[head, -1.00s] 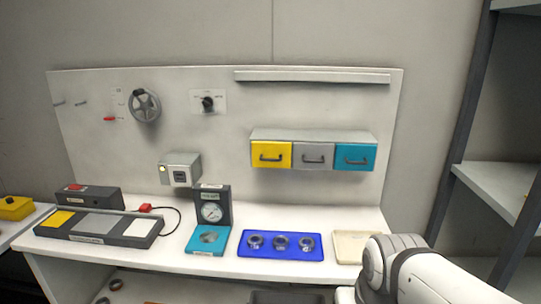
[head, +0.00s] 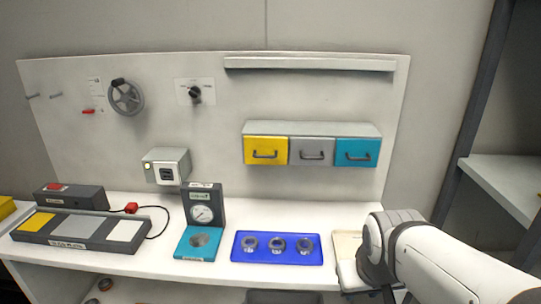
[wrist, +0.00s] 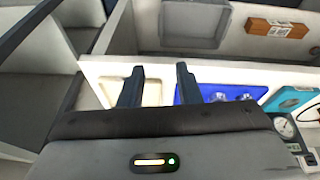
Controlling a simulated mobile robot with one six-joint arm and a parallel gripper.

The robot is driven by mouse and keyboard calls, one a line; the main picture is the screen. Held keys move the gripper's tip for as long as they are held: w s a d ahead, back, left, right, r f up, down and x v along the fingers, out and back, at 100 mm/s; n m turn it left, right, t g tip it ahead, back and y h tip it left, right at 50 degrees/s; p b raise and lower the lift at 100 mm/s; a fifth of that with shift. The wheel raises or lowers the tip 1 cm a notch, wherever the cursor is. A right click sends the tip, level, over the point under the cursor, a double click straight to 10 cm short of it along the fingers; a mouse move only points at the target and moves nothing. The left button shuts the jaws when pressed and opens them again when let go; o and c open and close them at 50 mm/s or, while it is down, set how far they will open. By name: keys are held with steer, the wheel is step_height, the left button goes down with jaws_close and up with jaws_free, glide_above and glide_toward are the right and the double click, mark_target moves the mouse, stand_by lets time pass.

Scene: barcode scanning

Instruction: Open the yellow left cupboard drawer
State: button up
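The yellow left drawer (head: 258,144) is in a small cupboard (head: 310,129) on the upright back panel. It has a dark bar handle (head: 265,155) and its front is flush with the other fronts, so it looks closed. My gripper (wrist: 159,78) shows in the wrist view with its two dark fingers apart and nothing between them. It is low at the right of the bench, near the beige tray, well below and to the right of the yellow drawer. The drawer is not in the wrist view.
A grey drawer (head: 312,145) and a teal drawer (head: 357,146) sit right of the yellow one. A blue tray (head: 277,258) with rings, a beige tray (head: 345,246) and a gauge stand (head: 203,205) are on the bench below. A shelf rack (head: 505,180) stands at the right.

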steer(key=w+d+r+n+t+h+p, duration=0.1)
steer(key=w+r+n+t, duration=0.2)
steer(key=w, duration=0.4)
steer(key=w+d+r+n+t+p, duration=0.1)
steer(key=w+r+n+t, duration=0.15)
steer(key=w, duration=0.45)
steer(key=n+t+y+p, duration=0.3)
steer(key=n+y, duration=1)
steer(key=n, duration=0.6)
glide_toward(267, 157)
steer(key=x, duration=0.2)
steer(key=p+x, duration=0.1)
steer(key=x, duration=0.6)
steer(key=shift+c, duration=0.4)
jaws_close()
